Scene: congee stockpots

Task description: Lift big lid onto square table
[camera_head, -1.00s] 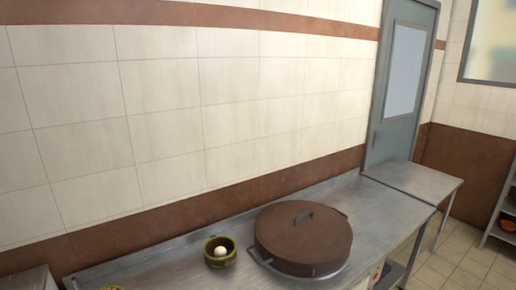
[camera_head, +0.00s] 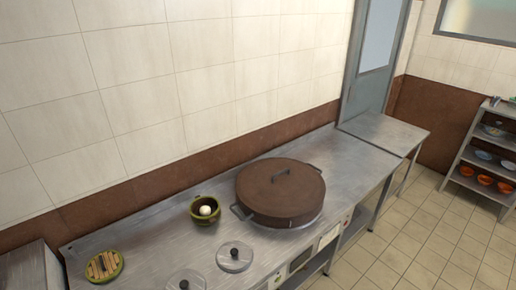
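The big lid (camera_head: 262,192) is a wide brown disc with a dark bar handle on top. It sits on a large pot set in the metal counter, with the pot's side handles (camera_head: 240,212) showing at its edge. The square table (camera_head: 384,131) is a bare metal table at the right end of the counter, in front of the grey door. Neither of my grippers is in view.
A small green pot (camera_head: 204,210) with a white round thing in it stands left of the big lid. Two small grey lids (camera_head: 235,256) and a green-rimmed round item (camera_head: 104,266) lie on the counter (camera_head: 150,240). A shelf with bowls (camera_head: 486,180) stands at right. The floor between is clear.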

